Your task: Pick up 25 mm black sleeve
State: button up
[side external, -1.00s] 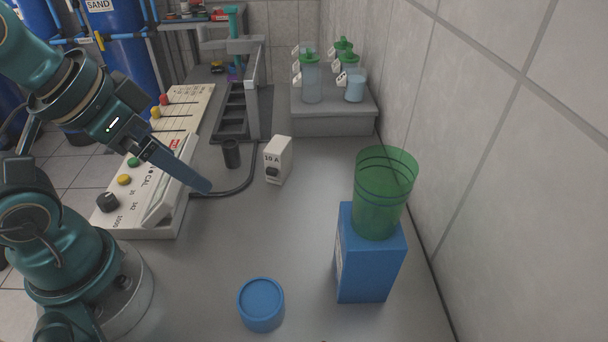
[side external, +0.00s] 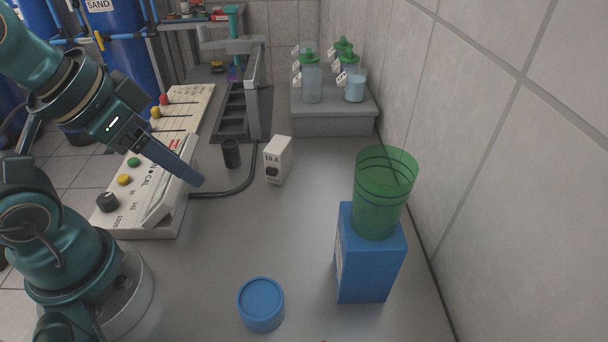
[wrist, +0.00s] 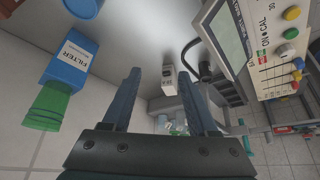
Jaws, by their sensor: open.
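The black sleeve (side external: 231,153) is a small dark upright cylinder on the grey bench in the side view. It stands just left of the white box and right of the keypad instrument. My gripper (side external: 193,179) is in the air to the left of the sleeve and nearer the camera, with its blue-grey fingers pointing down and right. In the wrist view my gripper (wrist: 160,74) shows two fingers spread apart with nothing held between them.
A white box marked 10 A (side external: 278,160) stands right of the sleeve. A black cable (side external: 245,183) curves in front of it. The white instrument (side external: 150,205) lies left. A blue filter box (side external: 368,262) carries a green cup (side external: 383,195).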

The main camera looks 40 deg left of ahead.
aim_at(228, 150)
notch_tip(228, 150, up, 5)
jog(key=w+a+f+m+y, duration=0.1)
jog(key=a+f+m+y, duration=0.2)
jog(key=m, duration=0.5)
jog(key=a+f+m+y, duration=0.1)
jog(key=a+m+y, duration=0.35)
jog(key=m, duration=0.25)
jog(key=w+r+m+t+y, duration=0.25)
jog(key=w+m+t, duration=0.35)
jog(key=m, duration=0.7)
jog(key=shift+g+h, duration=0.6)
jog(key=shift+g, duration=0.1)
jog(key=f, duration=0.8)
jog(key=w+f, duration=0.1)
jog(key=f, duration=0.4)
jog(key=shift+w+d, duration=0.1)
jog(key=shift+d, duration=0.25)
jog(key=shift+x, duration=6.05)
grip_shut()
